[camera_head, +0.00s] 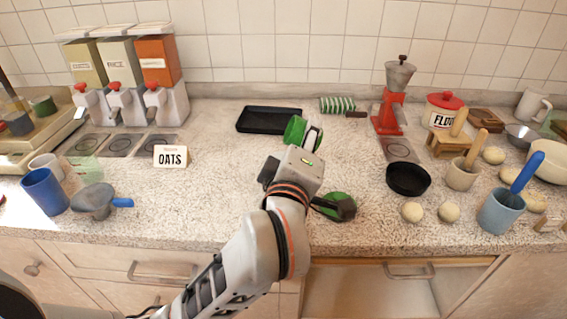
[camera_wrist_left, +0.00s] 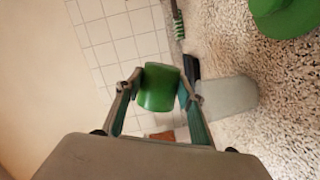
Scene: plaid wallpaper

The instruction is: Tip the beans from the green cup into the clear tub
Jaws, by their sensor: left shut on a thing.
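The green cup (camera_head: 295,130) is held up over the middle of the counter and looks tilted in the head view. My left gripper (camera_head: 312,137) is shut on it; in the left wrist view the cup (camera_wrist_left: 159,87) sits between the two fingers. No beans show, and the cup's inside is hidden. A pale see-through tub-like shape (camera_wrist_left: 230,97) stands beyond the cup in the left wrist view; I cannot tell for certain that it is the clear tub. My forearm and gripper cover that part of the counter in the head view. My right gripper is not in view.
A black tray (camera_head: 268,120) and a striped green roll (camera_head: 337,104) lie behind. A green round object (camera_head: 338,206) is right of my wrist. A black bowl (camera_head: 408,179) and red grinder (camera_head: 389,110) are right.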

